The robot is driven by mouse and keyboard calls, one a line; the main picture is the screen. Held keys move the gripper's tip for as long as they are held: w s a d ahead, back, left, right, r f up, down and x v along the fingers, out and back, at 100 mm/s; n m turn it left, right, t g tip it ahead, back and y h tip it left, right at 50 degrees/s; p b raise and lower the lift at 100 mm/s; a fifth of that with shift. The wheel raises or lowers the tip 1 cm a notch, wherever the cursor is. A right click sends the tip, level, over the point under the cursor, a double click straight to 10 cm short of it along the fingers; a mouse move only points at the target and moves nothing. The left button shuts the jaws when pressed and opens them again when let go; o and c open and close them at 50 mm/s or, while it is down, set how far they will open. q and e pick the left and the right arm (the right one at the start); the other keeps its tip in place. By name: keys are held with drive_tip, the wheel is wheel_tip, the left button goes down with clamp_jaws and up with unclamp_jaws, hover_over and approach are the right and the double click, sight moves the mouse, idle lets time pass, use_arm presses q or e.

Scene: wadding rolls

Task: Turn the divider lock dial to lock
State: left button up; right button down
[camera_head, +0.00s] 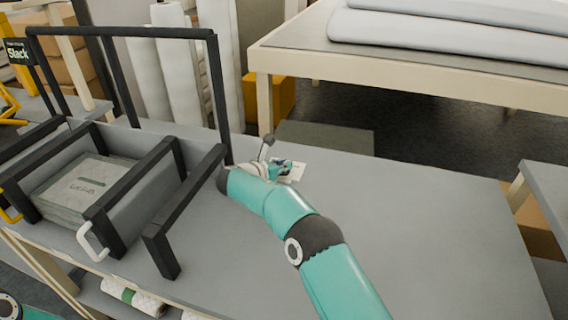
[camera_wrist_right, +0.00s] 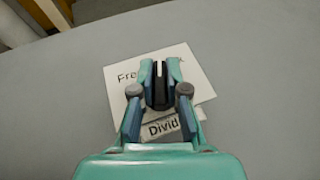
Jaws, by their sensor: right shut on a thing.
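In the right wrist view, the dark divider lock dial (camera_wrist_right: 158,92) stands on the table over a white card (camera_wrist_right: 195,62). The card reads "Fre" at left, with a "k" at right; the letters between are hidden by my fingers. A smaller label (camera_wrist_right: 160,129) below reads "Divid". My right gripper (camera_wrist_right: 159,73) is shut on the dial, one finger on each side. The dial's white line points up the picture, between the two words. In the head view my right gripper (camera_head: 284,167) is small beside the card, and the dial is hidden. My left gripper is out of view.
A black frame with rails (camera_head: 160,255) and a bin holding a packed grey-green stack (camera_head: 85,188) stand left of my right arm. The grey tabletop (camera_head: 420,215) right of the arm is clear. White rolls (camera_head: 180,75) stand behind.

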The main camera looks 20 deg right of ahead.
drive_tip(key=shift+d, duration=0.15)
drive_tip(key=c, duration=1.2)
unclamp_jaws()
drive_tip(key=shift+r, duration=0.1)
wheel_tip(320, 180, up, 10)
drive_tip(key=shift+f, duration=0.1)
drive_tip(key=shift+f, duration=0.1)
